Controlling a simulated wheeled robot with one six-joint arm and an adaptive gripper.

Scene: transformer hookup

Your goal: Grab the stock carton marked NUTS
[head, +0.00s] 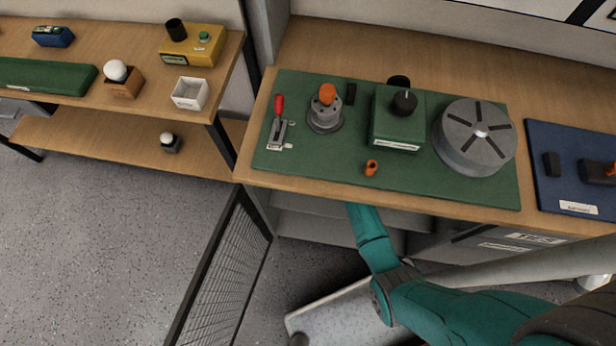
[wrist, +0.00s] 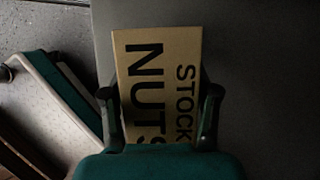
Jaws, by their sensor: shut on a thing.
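In the wrist view, a tan carton (wrist: 158,75) carries the black words STOCK and NUTS, turned sideways. My gripper (wrist: 160,110) has one finger on each side of the carton and is shut on it. The lower end of the carton is hidden behind the gripper body. In the head view, my teal arm reaches in under the front edge of the bench, and the gripper and carton are hidden there.
The wooden bench (head: 262,170) above bears a green board (head: 300,165) with several fixtures and a blue board (head: 560,190). A black mesh fence (head: 225,270) stands left of my arm. A shelf unit (head: 70,140) is at the left. Grey floor (head: 90,240) lies open there.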

